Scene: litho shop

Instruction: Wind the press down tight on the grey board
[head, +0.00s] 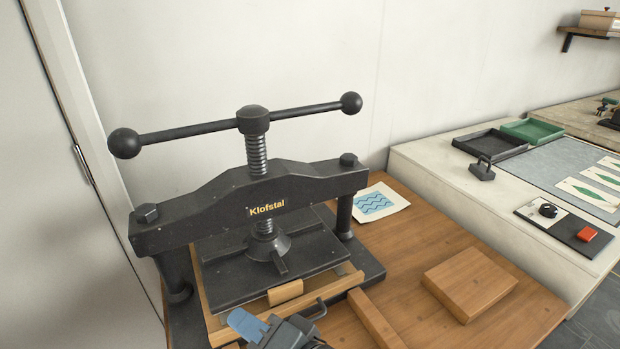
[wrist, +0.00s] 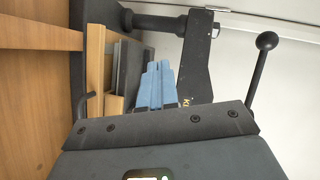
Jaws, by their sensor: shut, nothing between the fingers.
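The black press (head: 190,222), marked Klofstal, stands on the wooden bench. Its long bar (head: 190,131) with a ball at each end crosses the top of the threaded screw (head: 256,155), slanting up to the right. Below the beam, the screw's foot meets the dark flat platen (head: 225,282). A wooden tray with a handle block (head: 286,292) lies under the platen. My gripper (head: 246,323), with blue fingers, is shut and empty, low in front of the press. In the wrist view its fingers (wrist: 155,85) point toward the press.
A wooden block (head: 470,283) and a wooden strip (head: 374,318) lie on the bench at right. A print with blue waves (head: 375,203) lies behind. A pale counter (head: 480,215) with black and green trays adjoins at right. The wall stands close behind the press.

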